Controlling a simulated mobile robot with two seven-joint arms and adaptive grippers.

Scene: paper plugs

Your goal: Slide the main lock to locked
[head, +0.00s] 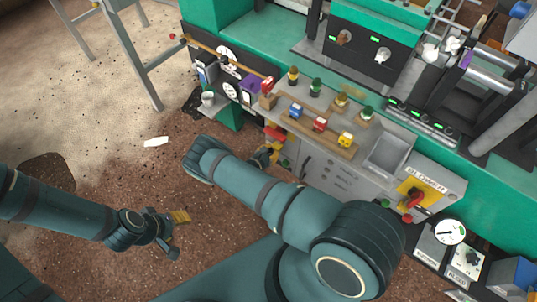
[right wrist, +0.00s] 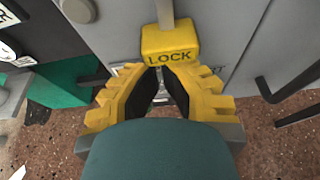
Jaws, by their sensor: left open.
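A yellow block marked LOCK (right wrist: 170,44) sits at the lower end of a grey bar on the grey cabinet front, at the top of the right wrist view. My right gripper (right wrist: 159,70) has its yellow fingertips close together just below the block's lower edge. I see nothing held between them, and cannot tell whether they touch the block. In the head view this gripper (head: 265,154) is partly hidden behind my right forearm at the cabinet's left end. My left gripper (head: 179,235) is open and empty over the brown floor.
The grey console (head: 340,165) carries a wooden strip (head: 320,133) with several coloured blocks, and an empty grey tray (head: 390,155). A red handle (head: 414,200) on a yellow plate is at its right. Black bar handles (right wrist: 288,82) project beside my right gripper. Floor at left is mostly clear.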

